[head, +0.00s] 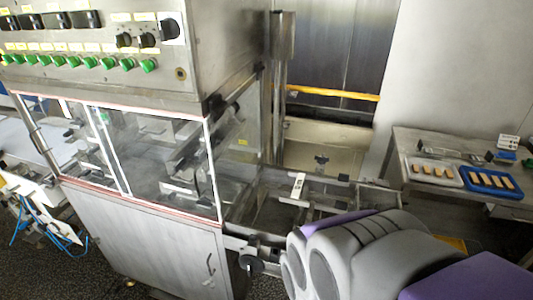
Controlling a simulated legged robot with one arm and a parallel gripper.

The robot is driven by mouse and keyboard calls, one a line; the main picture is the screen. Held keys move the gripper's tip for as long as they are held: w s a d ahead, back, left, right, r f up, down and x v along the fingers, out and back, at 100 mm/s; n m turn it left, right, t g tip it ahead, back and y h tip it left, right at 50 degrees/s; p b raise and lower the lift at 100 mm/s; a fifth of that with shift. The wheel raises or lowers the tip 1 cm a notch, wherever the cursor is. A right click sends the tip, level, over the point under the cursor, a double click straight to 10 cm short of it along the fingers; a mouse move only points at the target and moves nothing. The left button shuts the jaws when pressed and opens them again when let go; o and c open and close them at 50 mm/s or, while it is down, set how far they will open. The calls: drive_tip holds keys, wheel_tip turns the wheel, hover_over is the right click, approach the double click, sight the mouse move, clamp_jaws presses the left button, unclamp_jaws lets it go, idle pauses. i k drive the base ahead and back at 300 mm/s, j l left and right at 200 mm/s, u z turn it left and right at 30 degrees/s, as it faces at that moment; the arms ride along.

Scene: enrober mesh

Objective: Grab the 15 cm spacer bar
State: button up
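I cannot clearly make out which piece is the 15 cm spacer bar. A small pale upright piece with a dark mark (298,185) stands at the open metal conveyor frame (345,192), right of the machine. Thin metal bars cross that frame near it. Some slim metal parts (440,153) also lie at the back of the side table; they are too small to name. My grey and purple arm links fill the bottom right and hide part of the frame's near end. My gripper is not in view.
The steel machine (150,270) with clear guards and a panel of green buttons (90,62) fills the left. The steel side table (405,140) at right holds a white tray (413,178) and a blue tray (480,187) with small tan blocks. A yellow rail (335,92) runs behind.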

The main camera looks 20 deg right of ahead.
sight(298, 190)
drive_tip(key=l+z, duration=0.35)
drive_tip(key=i+l+z, duration=0.15)
drive_tip(key=l+z, duration=0.15)
drive_tip(key=i+l+z, duration=0.2)
drive_tip(key=l+z, duration=0.15)
drive_tip(key=l, duration=0.1)
